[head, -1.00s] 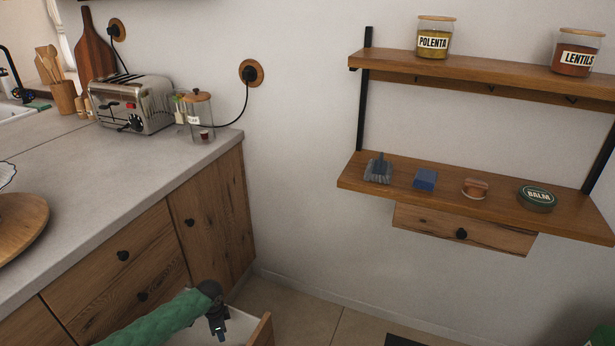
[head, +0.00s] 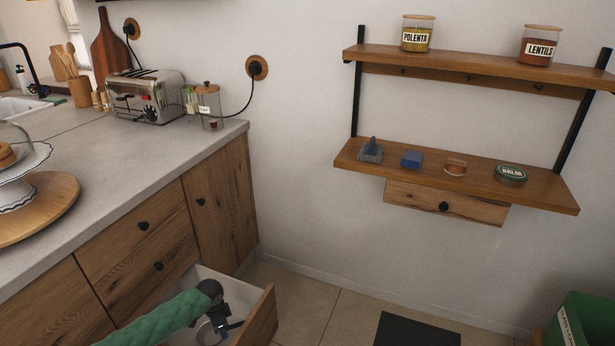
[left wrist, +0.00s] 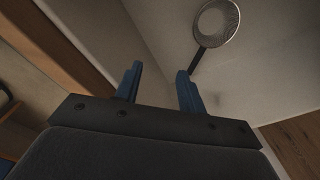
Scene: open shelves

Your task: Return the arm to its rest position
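My left arm comes in from the lower left in the head view, and its gripper (head: 222,327) is over the open drawer (head: 262,318) below the counter. In the left wrist view the two blue fingers of this gripper (left wrist: 158,75) stand apart with nothing between them. A round mesh strainer (left wrist: 217,23) with a dark handle lies in the drawer beyond the fingers. The handle's end appears close to the right finger; I cannot tell whether they touch. My right gripper is not in view.
The counter (head: 110,170) holds a toaster (head: 146,97), a jar and a cake stand. A wall shelf (head: 470,185) carries a brush, a blue block, a small brown item and a balm tin. A green box (head: 590,318) and dark mat (head: 418,330) are at lower right.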

